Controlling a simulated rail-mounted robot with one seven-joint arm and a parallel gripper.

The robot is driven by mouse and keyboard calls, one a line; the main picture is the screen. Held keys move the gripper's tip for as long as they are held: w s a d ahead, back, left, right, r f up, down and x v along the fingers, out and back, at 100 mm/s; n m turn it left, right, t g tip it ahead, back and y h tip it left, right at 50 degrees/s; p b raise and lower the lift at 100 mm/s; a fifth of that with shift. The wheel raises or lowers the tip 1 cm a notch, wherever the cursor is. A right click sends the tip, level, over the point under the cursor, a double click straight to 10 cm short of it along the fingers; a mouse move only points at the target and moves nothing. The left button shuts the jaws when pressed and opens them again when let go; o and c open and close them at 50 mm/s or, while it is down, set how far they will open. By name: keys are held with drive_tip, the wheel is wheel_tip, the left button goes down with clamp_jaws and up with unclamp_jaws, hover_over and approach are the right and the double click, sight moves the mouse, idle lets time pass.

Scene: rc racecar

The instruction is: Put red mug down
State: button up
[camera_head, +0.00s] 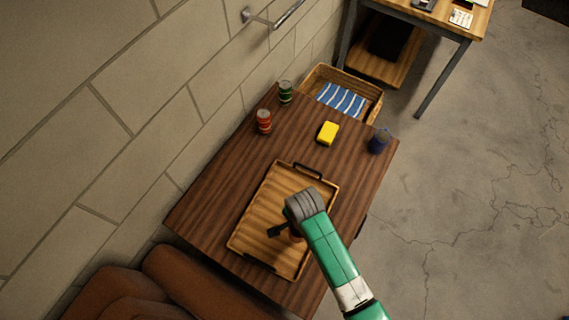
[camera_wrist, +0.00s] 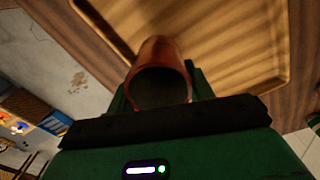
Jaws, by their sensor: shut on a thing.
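The red mug (camera_wrist: 160,58) shows in the wrist view with its dark open mouth toward the camera. My gripper (camera_wrist: 160,92) is shut on it, with a green finger on each side. In the head view my gripper (camera_head: 283,231) is over the wooden tray (camera_head: 262,195), and my arm mostly hides the mug. The tray's surface also shows in the wrist view (camera_wrist: 235,35), beyond the mug. I cannot tell whether the mug touches the tray.
The tray lies on a dark wooden table (camera_head: 223,165). A red can (camera_head: 264,121), a green can (camera_head: 286,92), a yellow block (camera_head: 328,132) and a blue cup (camera_head: 379,141) stand toward the table's far end. A block wall (camera_head: 130,100) borders the left side.

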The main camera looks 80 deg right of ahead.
drive_tip(key=shift+w+d+f+b, duration=0.15)
drive_tip(key=shift+w+d+f, duration=0.55)
drive_tip(key=shift+w+d, duration=0.2)
drive_tip(key=shift+w+d+f+b, duration=0.1)
drive_tip(key=shift+w+d+f, duration=0.6)
drive_tip(key=shift+w+d, duration=0.2)
drive_tip(key=shift+w+d+f+b, duration=0.15)
drive_tip(key=shift+w+d+f, duration=0.55)
drive_tip(key=shift+w+d, duration=0.2)
drive_tip(key=shift+f, duration=0.1)
drive_tip(key=o, duration=1.1)
drive_tip(key=shift+o, duration=0.2)
wheel_tip(320, 180, up, 12)
drive_tip(key=p, duration=0.1)
drive_tip(key=shift+p, duration=0.35)
